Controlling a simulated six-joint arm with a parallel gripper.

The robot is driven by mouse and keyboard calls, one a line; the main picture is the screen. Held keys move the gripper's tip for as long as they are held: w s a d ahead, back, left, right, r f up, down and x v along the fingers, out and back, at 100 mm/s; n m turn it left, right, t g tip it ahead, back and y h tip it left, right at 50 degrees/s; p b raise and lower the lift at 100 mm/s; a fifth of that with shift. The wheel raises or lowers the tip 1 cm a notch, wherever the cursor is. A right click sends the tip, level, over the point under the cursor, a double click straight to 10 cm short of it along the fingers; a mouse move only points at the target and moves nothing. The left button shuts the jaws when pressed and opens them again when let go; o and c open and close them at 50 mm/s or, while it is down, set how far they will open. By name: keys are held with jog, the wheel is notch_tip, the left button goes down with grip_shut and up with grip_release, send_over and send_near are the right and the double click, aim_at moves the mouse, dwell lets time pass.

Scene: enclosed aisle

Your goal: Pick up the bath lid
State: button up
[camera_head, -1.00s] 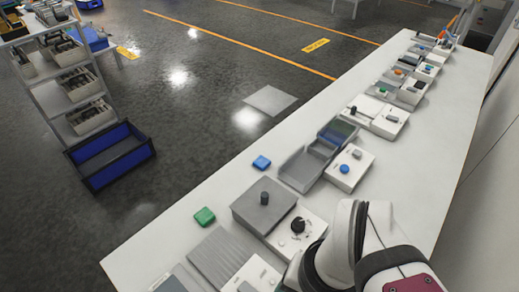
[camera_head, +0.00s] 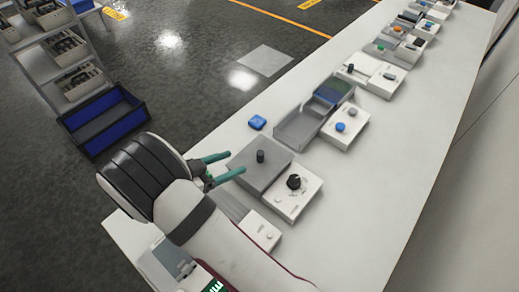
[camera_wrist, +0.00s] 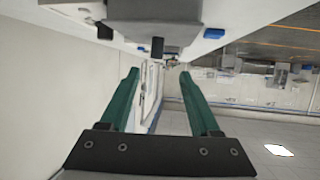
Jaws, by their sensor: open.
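The bath lid (camera_head: 248,174) is a flat grey cover with a dark upright knob (camera_head: 261,156), on a box on the white bench. In the head view my gripper (camera_head: 236,163) is left of the knob, its two teal fingers apart and pointing toward it. Nothing is between the fingers. In the wrist view the lid (camera_wrist: 150,10) appears upside down at the top, and its knob hangs just beyond the fingertips of my gripper (camera_wrist: 159,73), apart from them. The finger height above the lid is hard to judge.
A white control box (camera_head: 296,199) with a black dial adjoins the lid's right side. A grey open tray (camera_head: 299,126) and a blue block (camera_head: 257,122) lie beyond it. Several more stations line the bench (camera_head: 410,150). The bench's right strip is clear.

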aim_at(257, 157)
jog(key=x, duration=1.1)
jog(key=shift+s+d+f, duration=0.1)
jog(key=shift+s+f, duration=0.2)
grip_shut()
